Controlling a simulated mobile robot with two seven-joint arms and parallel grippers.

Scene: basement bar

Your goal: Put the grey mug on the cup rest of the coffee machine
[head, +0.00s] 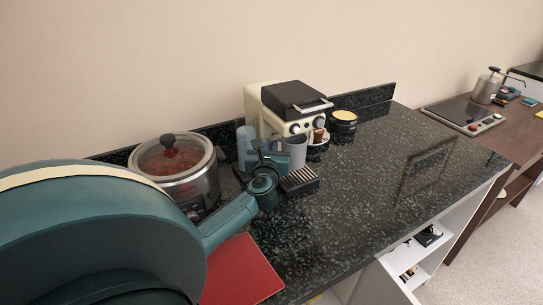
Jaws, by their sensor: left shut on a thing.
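The grey mug (296,147) is upright in the head view, in front of the cream appliance. My left gripper (276,160) is shut on it from the left. The mug appears just above and behind a black slatted rest (300,181); I cannot tell whether they touch. A blue-grey upright cylinder (242,138) shows behind my gripper, perhaps part of the coffee machine. My gripper and wrist hide most of what lies between the cylinder and the slatted rest. My right gripper is not in view.
A cream appliance (256,104) with a black lid stands at the wall. A small brown cup (319,134) and a dark jar (344,122) stand right of the mug. A glass-lidded pot (175,165) is left, a red board (243,272) in front. The right of the dark counter (400,160) is clear.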

